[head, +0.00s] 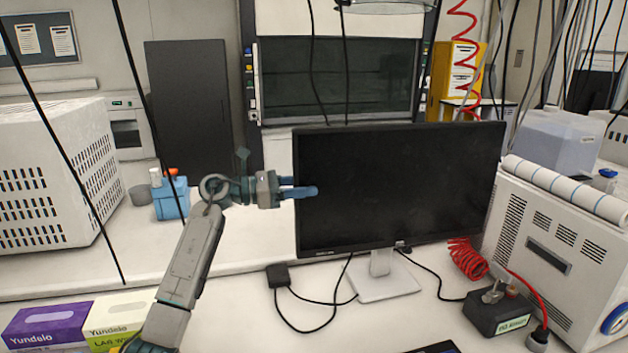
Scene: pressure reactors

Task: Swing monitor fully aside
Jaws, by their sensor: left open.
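The monitor (400,185) is a black flat screen on a white stand (380,280). It stands on the bench right of the middle, its dark face toward me and slightly turned. My left gripper (303,191) comes in from the left with blue fingers pointing right. The fingertips overlap the monitor's left edge in the picture, about halfway up. The gripper is open with nothing seen between the fingers. I cannot tell whether the fingers touch the monitor. My right gripper is not in view.
A white vented instrument (545,255) stands close right of the monitor. A black box (498,312) with a red coiled hose sits before it. Cables and a small black adapter (278,275) lie near the stand. Glove boxes (48,325) are front left. Bench left of the stand is mostly clear.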

